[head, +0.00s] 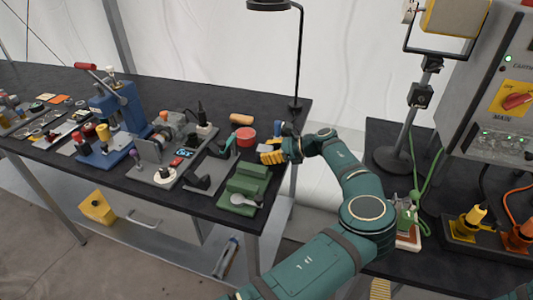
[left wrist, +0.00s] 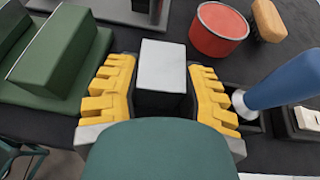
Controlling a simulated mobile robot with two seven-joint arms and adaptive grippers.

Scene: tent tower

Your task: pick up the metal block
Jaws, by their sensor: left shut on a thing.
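The metal block (left wrist: 163,65) has a pale grey top and dark sides. In the left wrist view it stands between the two yellow fingers of my left gripper (left wrist: 160,88), which is shut on it. In the head view my left gripper (head: 273,152) is low at the right end of the long black table. The block is hard to make out there behind the fingers. I cannot tell whether the block touches the table. My right gripper is not in view.
A red round tin (head: 246,137) and an orange-brown piece (head: 241,119) lie close by. Green stepped blocks (head: 248,183) stand in front of the gripper. A blue-handled tool (left wrist: 285,80) is close at its right in the wrist view. A lamp pole (head: 298,60) rises behind.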

